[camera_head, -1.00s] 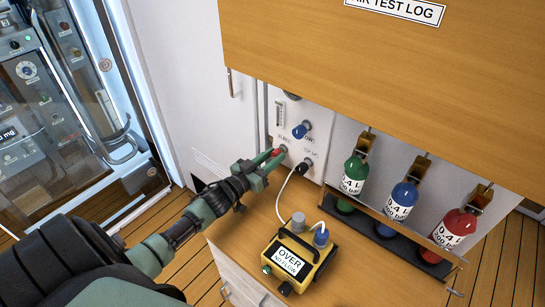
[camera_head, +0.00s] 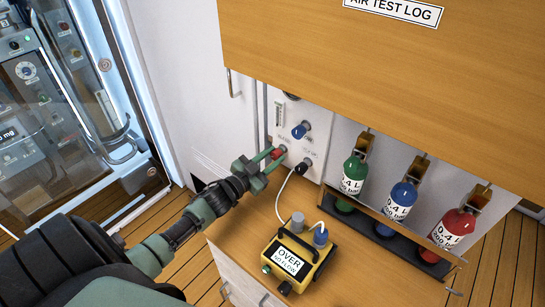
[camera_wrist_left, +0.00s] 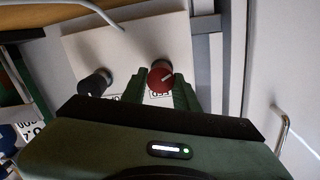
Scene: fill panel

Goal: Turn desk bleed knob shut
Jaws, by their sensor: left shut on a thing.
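The bleed knob (camera_head: 279,151) is a red knob low on the white panel (camera_head: 316,141) above the desk. My left gripper (camera_head: 272,157) reaches in from the left and is shut on the red knob. In the wrist view, its green fingers (camera_wrist_left: 159,88) lie on either side of the knob. My right gripper is in neither view.
A black knob (camera_head: 302,167) with a white hose and a blue knob (camera_head: 300,130) sit close by on the panel. A yellow meter (camera_head: 291,262) stands on the desk. Green, blue and red bottles (camera_head: 403,200) stand right. A wooden cabinet (camera_head: 390,70) overhangs the panel.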

